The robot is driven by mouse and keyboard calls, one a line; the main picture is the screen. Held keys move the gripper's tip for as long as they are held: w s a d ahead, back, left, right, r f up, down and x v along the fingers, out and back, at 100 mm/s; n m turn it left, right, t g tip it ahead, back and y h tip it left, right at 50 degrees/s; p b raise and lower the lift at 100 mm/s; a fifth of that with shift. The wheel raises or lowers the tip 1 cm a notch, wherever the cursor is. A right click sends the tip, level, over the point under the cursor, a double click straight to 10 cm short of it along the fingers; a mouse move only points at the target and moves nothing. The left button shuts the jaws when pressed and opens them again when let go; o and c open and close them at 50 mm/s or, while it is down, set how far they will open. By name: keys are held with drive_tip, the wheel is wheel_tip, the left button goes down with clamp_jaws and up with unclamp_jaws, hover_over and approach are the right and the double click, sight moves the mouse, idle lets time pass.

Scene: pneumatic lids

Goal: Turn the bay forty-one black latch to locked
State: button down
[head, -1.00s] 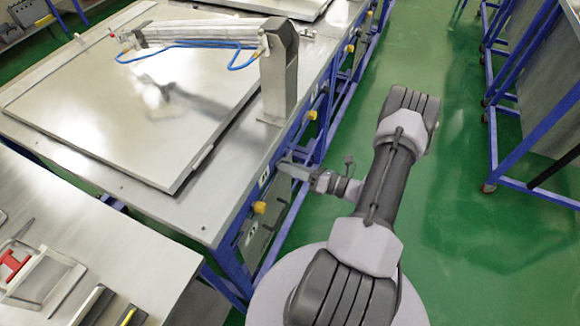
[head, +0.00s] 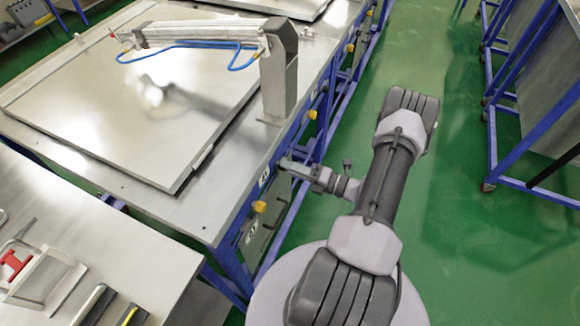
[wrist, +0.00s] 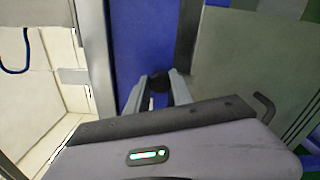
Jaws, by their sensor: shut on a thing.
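The black latch (wrist: 160,82) is a small dark knob on the blue frame face in the wrist view. My gripper (wrist: 158,85) has one finger on each side of it and is shut on it. In the head view my gripper (head: 284,163) reaches the blue side rail of the metal bench (head: 180,206). There the arm and fingers hide the latch, so its turn position cannot be told. A small white number label (head: 264,175) is on the rail beside the gripper; its digits are too small to read surely.
A yellow knob (head: 259,207) sits on the rail nearer me, and another yellow knob (head: 312,115) farther along. A large metal lid (head: 120,110) lies on the bench under a grey post (head: 279,80) with a blue hose. Green floor (head: 450,200) is clear to the right.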

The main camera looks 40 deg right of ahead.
idle(0.3)
drive_tip(key=c, duration=1.1)
unclamp_jaws()
drive_tip(key=p+v, duration=0.2)
drive_tip(key=v, duration=1.5)
drive_tip(key=shift+s, duration=0.25)
